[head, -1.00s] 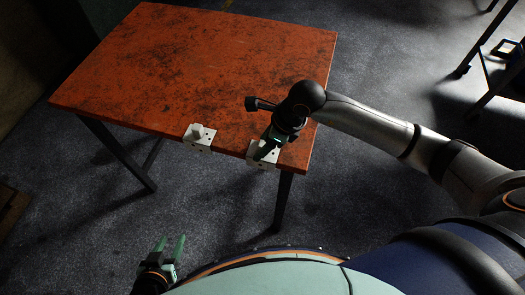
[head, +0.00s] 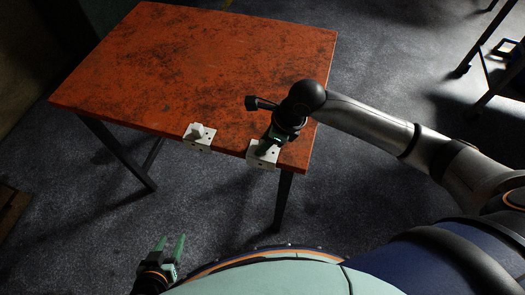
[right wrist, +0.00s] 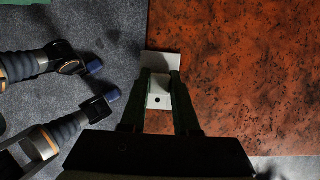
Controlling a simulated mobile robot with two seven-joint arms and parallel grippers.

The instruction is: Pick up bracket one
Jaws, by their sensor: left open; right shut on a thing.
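Two pale brackets with dark holes sit at the near edge of the orange-red table; no label shows which is bracket one. The left bracket (head: 199,137) stands apart from my grippers. My right gripper (head: 269,149) is at the right bracket (head: 257,160), shut on it, and partly hides it in the head view. In the right wrist view, the fingers (right wrist: 160,84) lie on either side of this bracket (right wrist: 158,101), at the table edge. My left gripper (head: 169,244) is open and empty, low in front of the table, away from both brackets.
The worn table top (head: 180,65) is otherwise bare. Dark table legs (head: 283,202) stand below its near edge, over grey floor. Another dark stand (head: 485,58) is at the far right. My right arm reaches in from the right.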

